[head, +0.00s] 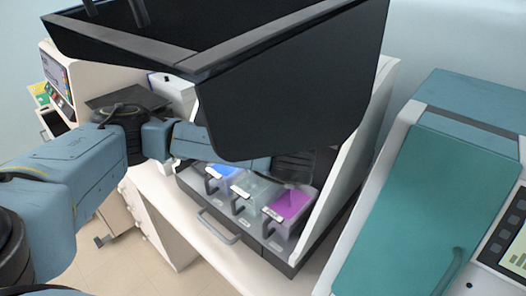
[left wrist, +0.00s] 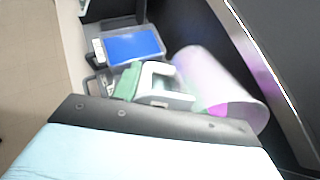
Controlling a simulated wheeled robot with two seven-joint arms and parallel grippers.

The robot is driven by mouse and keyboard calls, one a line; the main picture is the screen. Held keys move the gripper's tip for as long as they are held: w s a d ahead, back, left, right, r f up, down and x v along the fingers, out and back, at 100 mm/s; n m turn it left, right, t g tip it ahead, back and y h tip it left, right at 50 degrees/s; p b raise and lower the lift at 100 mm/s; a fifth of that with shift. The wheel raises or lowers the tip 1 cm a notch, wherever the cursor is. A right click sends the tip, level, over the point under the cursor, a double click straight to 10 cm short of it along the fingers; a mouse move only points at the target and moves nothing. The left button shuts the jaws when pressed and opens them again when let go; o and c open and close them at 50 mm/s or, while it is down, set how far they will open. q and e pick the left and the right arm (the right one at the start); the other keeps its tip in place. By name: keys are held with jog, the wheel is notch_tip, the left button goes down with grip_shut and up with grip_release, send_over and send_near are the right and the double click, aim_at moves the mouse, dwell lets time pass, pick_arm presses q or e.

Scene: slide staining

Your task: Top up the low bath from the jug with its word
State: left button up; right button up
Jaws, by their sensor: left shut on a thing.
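Three baths sit in a row in a dark drawer-like tray (head: 278,262): a blue one (head: 221,171), a pale clear one (head: 252,190) and a purple one (head: 290,204). Each has a front handle and a white label, too small to read. My left gripper (head: 293,168) is over the right end of the row, partly hidden by the black hood. The left wrist view shows a translucent pinkish cylinder (left wrist: 212,78), seemingly the jug, tilted, with magenta at its lower end. My left gripper is shut on it; its fingers are unclear. The blue bath (left wrist: 133,46) lies beyond. My right gripper is out of view.
A large black hood (head: 295,85) hangs over the baths and hides much of the space. A white side panel (head: 365,135) stands right of them. A teal machine (head: 405,210) is at the right. Bench top shows in front of the tray.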

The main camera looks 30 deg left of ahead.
pick_arm(q)
jog(key=shift+t+y+p, duration=0.3)
jog(key=shift+p, duration=0.25)
dwell(0.8)
jog(key=shift+f+t+y+p, duration=0.15)
jog(key=shift+t+y+p, duration=0.25)
jog(key=shift+p, duration=0.2)
jog(key=shift+f, duration=0.1)
dwell(0.5)
jog(key=shift+s+d+f+t+y+p, duration=0.15)
jog(key=shift+y+p, duration=0.1)
jog(key=shift+p, duration=0.25)
jog(key=shift+w+f+t+y+p, duration=0.15)
jog(key=shift+y+p, duration=0.1)
jog(key=shift+p, duration=0.25)
jog(key=shift+s, duration=0.1)
